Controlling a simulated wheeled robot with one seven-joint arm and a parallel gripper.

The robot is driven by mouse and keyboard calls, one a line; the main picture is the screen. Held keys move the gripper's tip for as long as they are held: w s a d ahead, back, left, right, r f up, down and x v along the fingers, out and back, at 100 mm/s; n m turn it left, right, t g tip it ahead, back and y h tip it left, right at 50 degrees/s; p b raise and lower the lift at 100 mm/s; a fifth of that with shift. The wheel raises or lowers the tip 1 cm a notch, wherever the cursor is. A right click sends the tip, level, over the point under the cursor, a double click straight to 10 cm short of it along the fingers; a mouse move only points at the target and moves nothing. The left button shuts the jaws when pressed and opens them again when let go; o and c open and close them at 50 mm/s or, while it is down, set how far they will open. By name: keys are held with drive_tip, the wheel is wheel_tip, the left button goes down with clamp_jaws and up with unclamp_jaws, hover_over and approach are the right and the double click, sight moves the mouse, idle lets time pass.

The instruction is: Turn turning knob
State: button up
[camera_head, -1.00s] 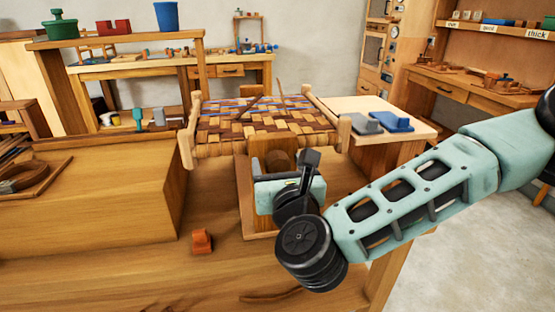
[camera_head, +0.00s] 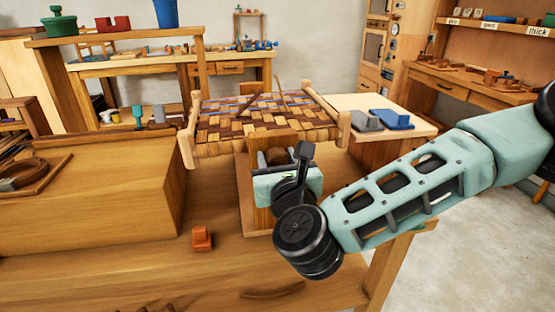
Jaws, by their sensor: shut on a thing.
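The turning knob (camera_head: 274,157) is a dark brown round wooden piece on the wooden stand under the front edge of the woven bark seat (camera_head: 262,128). My gripper (camera_head: 284,172) reaches in from the front right and is shut on the knob. Its teal and black body hides the fingertips and much of the knob, so the exact contact does not show. The seat has a brown and tan weave with some blue strips toward the back, in a light wooden frame. Loose dark strips stick up from it.
A small orange block (camera_head: 202,238) stands on the bench top, left of my arm. A large wooden box (camera_head: 95,205) fills the left side. Grey and blue blocks (camera_head: 393,119) lie on a side table at the right. Open floor shows at the lower right.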

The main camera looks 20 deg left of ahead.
drive_tip(key=n+b, duration=0.1)
drive_tip(key=n, duration=0.3)
drive_tip(key=shift+a, duration=0.1)
drive_tip(key=n+b, duration=0.1)
drive_tip(key=n, duration=0.4)
drive_tip(key=shift+s+a, duration=0.1)
drive_tip(key=shift+s, duration=0.05)
drive_tip(key=n+b, duration=0.1)
drive_tip(key=n, duration=0.3)
drive_tip(key=shift+f+n, duration=0.15)
drive_tip(key=shift+n, duration=0.15)
drive_tip(key=n+b, duration=0.1)
drive_tip(key=n, duration=0.3)
drive_tip(key=shift+a+f, duration=0.1)
drive_tip(key=n+b, duration=0.1)
drive_tip(key=n, duration=0.4)
drive_tip(key=shift+f+b, duration=0.1)
drive_tip(key=shift+b, duration=0.2)
drive_tip(key=n, duration=0.4)
drive_tip(key=shift+f+n+b, duration=0.1)
drive_tip(key=shift+n+b, duration=0.2)
drive_tip(key=shift+b, duration=0.05)
drive_tip(key=n, duration=0.4)
drive_tip(key=shift+d, duration=0.2)
drive_tip(key=shift+f+n, duration=0.1)
drive_tip(key=shift+n, duration=2)
drive_tip(key=shift+d+p, duration=0.1)
drive_tip(key=shift+p, duration=0.2)
